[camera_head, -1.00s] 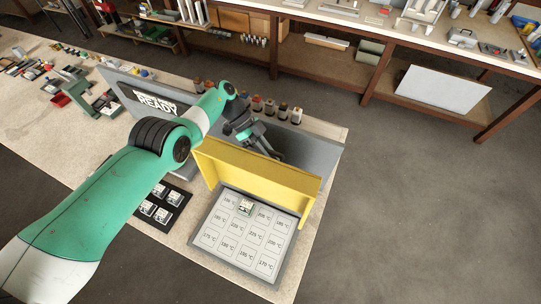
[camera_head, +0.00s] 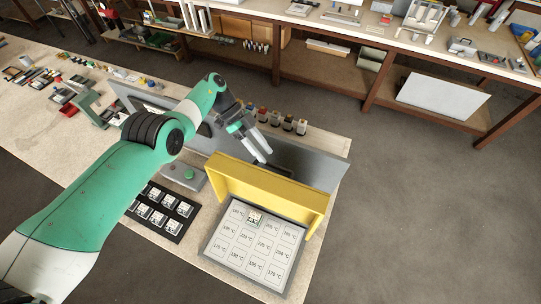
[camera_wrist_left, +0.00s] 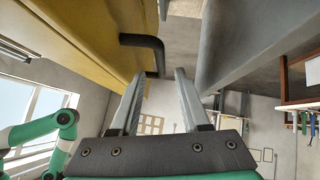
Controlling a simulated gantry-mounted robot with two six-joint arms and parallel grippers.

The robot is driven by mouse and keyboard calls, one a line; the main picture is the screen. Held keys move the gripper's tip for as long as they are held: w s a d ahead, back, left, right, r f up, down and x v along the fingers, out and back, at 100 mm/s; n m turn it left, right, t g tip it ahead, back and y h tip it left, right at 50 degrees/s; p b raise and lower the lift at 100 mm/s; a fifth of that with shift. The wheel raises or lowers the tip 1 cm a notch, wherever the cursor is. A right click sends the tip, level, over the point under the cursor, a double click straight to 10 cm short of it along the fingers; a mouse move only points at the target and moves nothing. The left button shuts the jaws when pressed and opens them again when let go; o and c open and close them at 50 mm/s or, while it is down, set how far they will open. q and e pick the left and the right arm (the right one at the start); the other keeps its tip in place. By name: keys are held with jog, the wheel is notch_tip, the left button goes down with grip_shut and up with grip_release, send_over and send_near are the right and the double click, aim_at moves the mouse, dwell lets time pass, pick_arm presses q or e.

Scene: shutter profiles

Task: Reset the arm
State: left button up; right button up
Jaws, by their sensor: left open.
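My left arm comes in from the left in the head view, and its gripper (camera_head: 262,153) hangs behind the yellow guard (camera_head: 270,187), apart from it as far as I can tell. The gripper is open and empty. In the left wrist view the two fingers (camera_wrist_left: 158,95) stand apart with nothing between them. The yellow guard (camera_wrist_left: 85,38) fills the upper left there, with a dark bent rod (camera_wrist_left: 145,43) beside it. My right gripper shows in neither view.
A black tray (camera_head: 172,229) holds several similar items. A green button (camera_head: 189,174) sits nearby. Several small bottles (camera_head: 276,118) stand behind a grey panel (camera_head: 318,166).

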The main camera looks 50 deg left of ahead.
pick_arm(q)
jog(key=shift+v, duration=1.2)
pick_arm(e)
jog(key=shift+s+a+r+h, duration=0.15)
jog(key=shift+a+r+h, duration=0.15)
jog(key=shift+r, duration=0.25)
pick_arm(q)
jog(key=shift+d, duration=0.1)
